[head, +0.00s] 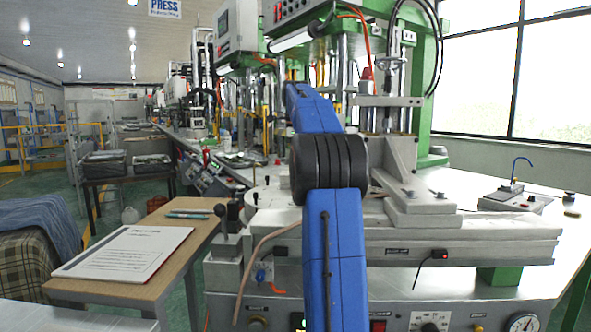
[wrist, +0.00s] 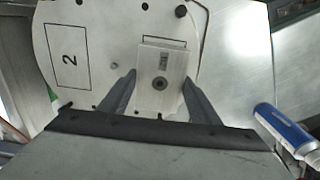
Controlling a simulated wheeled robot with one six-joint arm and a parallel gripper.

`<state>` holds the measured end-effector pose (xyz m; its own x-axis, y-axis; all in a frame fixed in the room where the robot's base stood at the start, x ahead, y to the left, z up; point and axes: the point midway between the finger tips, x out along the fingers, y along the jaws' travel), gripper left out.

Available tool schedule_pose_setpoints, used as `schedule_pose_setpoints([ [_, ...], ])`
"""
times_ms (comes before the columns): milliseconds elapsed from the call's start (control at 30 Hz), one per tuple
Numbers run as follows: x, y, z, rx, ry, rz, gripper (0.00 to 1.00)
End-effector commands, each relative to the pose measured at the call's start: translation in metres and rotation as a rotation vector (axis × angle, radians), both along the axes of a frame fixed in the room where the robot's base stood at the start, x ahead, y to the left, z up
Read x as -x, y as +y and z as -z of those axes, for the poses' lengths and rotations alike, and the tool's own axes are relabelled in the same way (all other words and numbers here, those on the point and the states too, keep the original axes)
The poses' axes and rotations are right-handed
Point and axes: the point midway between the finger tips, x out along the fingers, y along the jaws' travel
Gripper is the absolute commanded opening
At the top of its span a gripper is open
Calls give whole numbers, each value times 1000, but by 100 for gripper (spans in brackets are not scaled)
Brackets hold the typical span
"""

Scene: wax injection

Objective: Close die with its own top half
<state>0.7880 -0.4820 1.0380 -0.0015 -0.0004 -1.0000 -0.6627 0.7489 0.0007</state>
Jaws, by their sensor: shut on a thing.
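In the wrist view, a pale metal die block (wrist: 165,64), with a dark round hole and a small marking, sits between the fingers of my gripper (wrist: 161,72). The fingers are shut on its two sides. The block is over a round pale plate (wrist: 108,22), covering part of a printed rectangle. Whether it touches the plate or another die half lies under it, I cannot tell. The plate shows a "2" in a frame left of the block. In the head view my blue arm hides the gripper and the block; part of the plate (head: 262,196) shows left of the arm.
A blue and white tube (wrist: 286,131) lies right of my gripper in the wrist view. In the head view, the press column (head: 395,150) stands just right of my arm. A wooden side table (head: 180,235) with a paper sheet (head: 125,252) is at left.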

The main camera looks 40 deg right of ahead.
Motion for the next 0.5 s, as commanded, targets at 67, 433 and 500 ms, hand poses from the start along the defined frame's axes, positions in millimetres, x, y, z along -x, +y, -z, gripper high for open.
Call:
schedule_pose_setpoints([
  [67, 0, 0, 1, 0, 0, 0, 25],
  [433, 0, 0, 4, 0, 0, 0, 79],
  [500, 0, 0, 4, 0, 0, 0, 79],
])
